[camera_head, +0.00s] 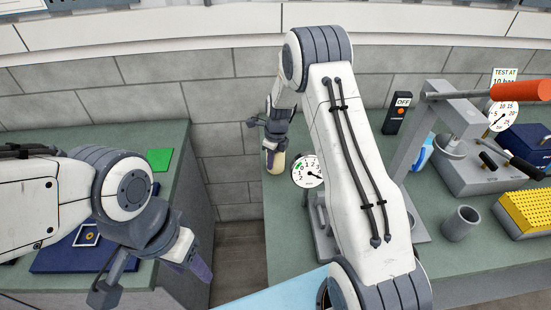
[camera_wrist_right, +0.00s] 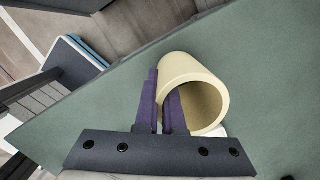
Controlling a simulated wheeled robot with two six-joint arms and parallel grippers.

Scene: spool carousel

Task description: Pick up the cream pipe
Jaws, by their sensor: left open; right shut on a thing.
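My left gripper (camera_head: 192,266) is open and empty at the lower left, beside the left bench.
A pressure gauge (camera_head: 308,171) stands close to the right of the pipe. A grey cup (camera_head: 461,222), a yellow block (camera_head: 524,212) and a lever press (camera_head: 462,150) are further right. A blue tray (camera_head: 62,258) and green square (camera_head: 160,159) lie on the left bench. A gap separates the benches.

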